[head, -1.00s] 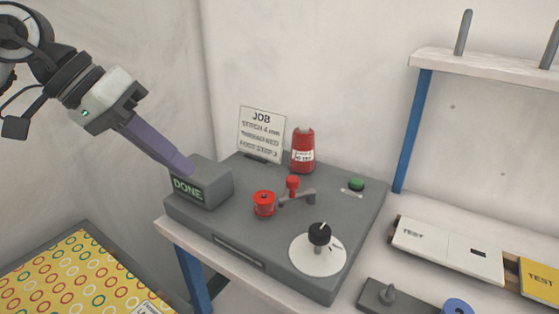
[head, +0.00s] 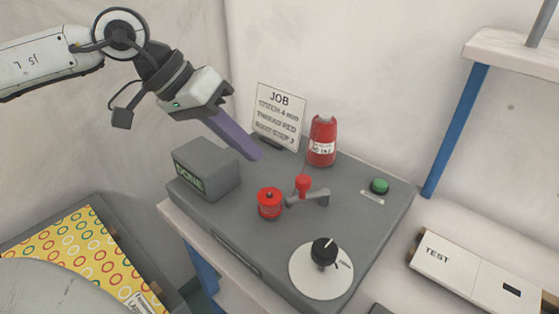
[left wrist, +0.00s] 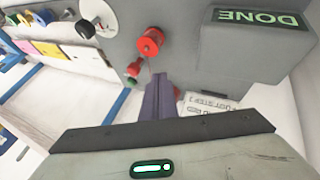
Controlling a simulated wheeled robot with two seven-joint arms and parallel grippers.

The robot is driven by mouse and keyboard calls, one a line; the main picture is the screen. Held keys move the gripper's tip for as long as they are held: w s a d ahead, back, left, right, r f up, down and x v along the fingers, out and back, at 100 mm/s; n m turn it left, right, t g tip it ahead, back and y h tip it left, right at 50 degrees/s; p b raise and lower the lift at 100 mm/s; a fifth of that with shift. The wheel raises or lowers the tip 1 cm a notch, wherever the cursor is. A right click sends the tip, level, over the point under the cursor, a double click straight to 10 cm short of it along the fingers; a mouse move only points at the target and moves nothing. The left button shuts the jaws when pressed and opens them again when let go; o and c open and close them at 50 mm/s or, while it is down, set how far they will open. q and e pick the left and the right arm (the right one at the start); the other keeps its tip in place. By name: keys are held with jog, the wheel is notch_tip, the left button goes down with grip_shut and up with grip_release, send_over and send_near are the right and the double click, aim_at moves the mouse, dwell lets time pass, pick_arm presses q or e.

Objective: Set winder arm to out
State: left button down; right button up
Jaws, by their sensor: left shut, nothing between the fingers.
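The winder arm (head: 318,198) is a small grey lever on top of the grey machine box (head: 345,225). A red knob (head: 303,186) stands at its left end, beside the red bobbin (head: 270,204). The bobbin also shows in the left wrist view (left wrist: 150,42). My left gripper (head: 254,154) is shut and empty. Its purple fingers point down and right over the back left of the box, apart from the lever, between the DONE block (head: 206,168) and the job sign (head: 278,115). My right gripper is not in view.
A red thread cone (head: 322,142) stands behind the lever. A green button (head: 379,186) is to its right, and a white dial with a black knob (head: 323,252) is in front. A white TEST piece (head: 470,272) lies at the right. A blue shelf post (head: 455,130) rises there.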

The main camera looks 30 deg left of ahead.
pick_arm(q)
jog(key=x, duration=0.3)
jog(key=shift+f, duration=0.2)
jog(key=d, duration=0.3)
jog(key=shift+w+d+f, duration=0.1)
jog(key=shift+w+f, duration=0.05)
jog(key=shift+w, duration=0.05)
jog(key=shift+d, duration=0.6)
